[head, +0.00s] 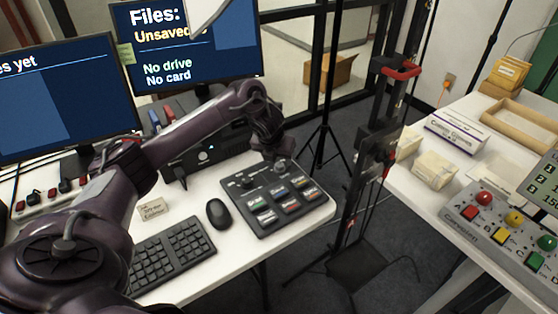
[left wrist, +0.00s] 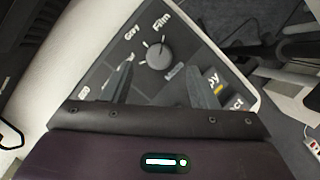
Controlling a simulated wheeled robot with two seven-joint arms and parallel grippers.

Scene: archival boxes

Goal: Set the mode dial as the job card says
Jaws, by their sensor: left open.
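The control panel (head: 262,222) lies on the left desk, with knobs along its back edge and several coloured buttons in front. In the left wrist view, the black round mode dial (left wrist: 154,56) has labels around it, including "Gray" and "Film". A pale mark on it seems to point towards "Film". My left gripper (head: 276,155) hangs above the panel's back edge. Its open fingers (left wrist: 158,68) lie to either side of the dial in that view; I cannot tell whether they touch it. A small card (head: 153,209) leans behind the keyboard; its print is too small to read surely.
A mouse (head: 219,214) and keyboard (head: 172,255) sit left of the panel. Two monitors (head: 187,45) and a black device (head: 205,150) stand behind. A stand (head: 372,150) rises in the gap before the right table, which holds boxes and a button console (head: 500,240).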

